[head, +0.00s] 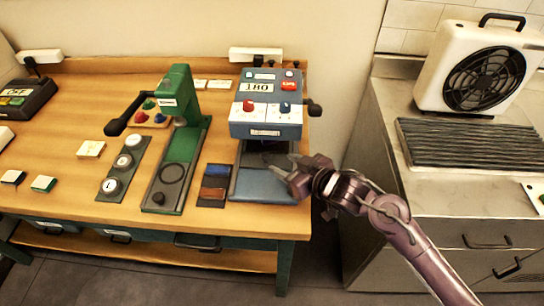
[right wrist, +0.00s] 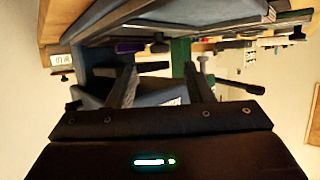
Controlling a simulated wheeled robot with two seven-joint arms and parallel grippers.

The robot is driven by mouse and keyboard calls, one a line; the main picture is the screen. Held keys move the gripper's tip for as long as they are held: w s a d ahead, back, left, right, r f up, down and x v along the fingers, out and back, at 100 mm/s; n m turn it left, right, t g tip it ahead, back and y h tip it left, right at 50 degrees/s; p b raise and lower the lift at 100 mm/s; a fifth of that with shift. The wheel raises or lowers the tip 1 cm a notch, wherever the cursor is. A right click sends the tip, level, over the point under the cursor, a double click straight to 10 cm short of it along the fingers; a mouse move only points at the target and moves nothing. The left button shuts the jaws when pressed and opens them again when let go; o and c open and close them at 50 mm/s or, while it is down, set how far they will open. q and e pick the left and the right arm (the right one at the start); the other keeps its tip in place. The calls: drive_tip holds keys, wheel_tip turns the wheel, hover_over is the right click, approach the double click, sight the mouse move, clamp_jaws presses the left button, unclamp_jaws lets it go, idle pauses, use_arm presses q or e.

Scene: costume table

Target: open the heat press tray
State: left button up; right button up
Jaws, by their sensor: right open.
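The heat press (head: 265,128) is a blue and white machine with a display, knobs and a black side handle, near the right end of the wooden table. Its blue-grey tray (head: 257,187) lies low beneath the head, reaching to the table's front. My right gripper (head: 284,171) is open at the tray's right side, with its fingers pointing left over or beside it. I cannot tell whether they touch it. The right wrist view shows both fingers (right wrist: 163,88) spread apart, with blue-grey surfaces close ahead. My left gripper is not in view.
A green press (head: 180,140) with a black lever stands left of the heat press. Dark swatches (head: 213,185) lie just left of the tray. A steel counter (head: 450,195) with a fan (head: 483,78) stands right, across a gap from the wooden table (head: 75,120).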

sight(269, 156)
drive_tip(key=x, duration=0.6)
drive_tip(key=shift+w+a+p, duration=0.1)
drive_tip(key=shift+a+p, duration=0.05)
drive_tip(key=shift+p, duration=0.25)
clamp_jaws()
